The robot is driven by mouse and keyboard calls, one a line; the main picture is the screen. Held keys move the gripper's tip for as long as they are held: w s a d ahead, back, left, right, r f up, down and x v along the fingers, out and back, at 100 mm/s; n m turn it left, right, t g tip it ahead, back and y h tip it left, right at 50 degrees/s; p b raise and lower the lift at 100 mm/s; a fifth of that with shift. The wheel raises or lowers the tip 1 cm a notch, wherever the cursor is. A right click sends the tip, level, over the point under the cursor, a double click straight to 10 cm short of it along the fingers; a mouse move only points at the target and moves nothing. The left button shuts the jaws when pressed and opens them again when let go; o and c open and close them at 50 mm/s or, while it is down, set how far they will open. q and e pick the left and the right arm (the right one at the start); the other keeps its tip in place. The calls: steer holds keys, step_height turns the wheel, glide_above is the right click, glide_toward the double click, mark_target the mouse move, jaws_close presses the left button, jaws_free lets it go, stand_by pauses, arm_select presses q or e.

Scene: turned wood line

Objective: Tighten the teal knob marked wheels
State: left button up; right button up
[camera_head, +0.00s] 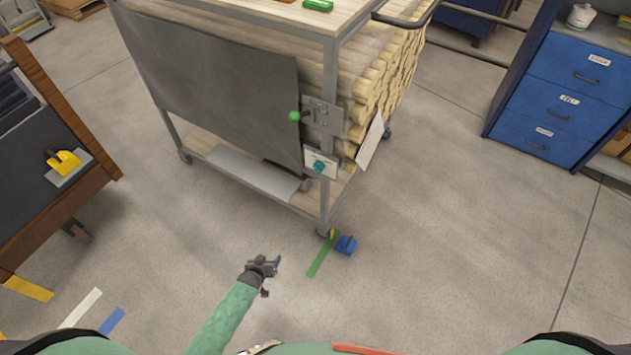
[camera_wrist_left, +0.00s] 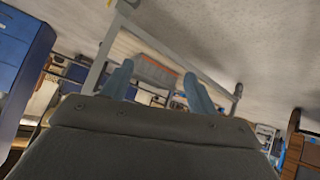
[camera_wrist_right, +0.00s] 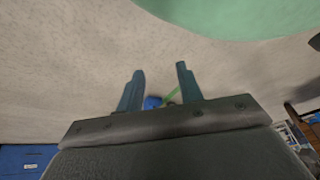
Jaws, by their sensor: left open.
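A teal knob (camera_head: 319,167) sits on a small white plate (camera_head: 330,157) on the front corner post of the wood cart (camera_head: 330,80); any marking is too small to read. My left gripper (camera_head: 272,273) is open and empty over the floor, below and left of the knob and well apart from it. Its spread fingers show in the left wrist view (camera_wrist_left: 158,88), with part of a metal frame beyond; I cannot make out the knob there. My right gripper (camera_wrist_right: 160,90) shows only in its own wrist view, fingers apart and empty, facing the floor.
A green-tipped lever (camera_head: 295,116) sticks out above the knob. A white sheet (camera_head: 370,142) hangs right of it. A blue block (camera_head: 346,245) and green tape (camera_head: 322,256) are at the cart's foot. A dark bench (camera_head: 50,160) stands left; blue drawers (camera_head: 560,95) stand right.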

arm_select(q)
steer(key=w+d+r+t+h+b, duration=0.1)
steer(key=w+d+r+t+b, duration=0.2)
steer(key=w, duration=0.4)
steer(key=t+h+b, duration=0.3)
steer(key=h+b, duration=0.3)
steer(key=b, duration=0.9)
glide_toward(316, 170)
steer(key=x, duration=0.2)
steer(key=shift+n, duration=0.3)
steer(key=shift+x, duration=4)
arm_select(e)
steer(key=w+a+r+t+y, duration=0.2)
steer(key=w+a+r, duration=0.6)
steer(key=w+a, duration=0.1)
steer(key=shift+w+a+r+t, duration=0.15)
steer(key=shift+w+r+t, duration=0.15)
steer(key=shift+r+t, duration=0.1)
arm_select(q)
steer(key=shift+f, duration=0.15)
steer(key=shift+c, duration=0.2)
steer(key=shift+p, duration=0.3)
steer(key=c, duration=1)
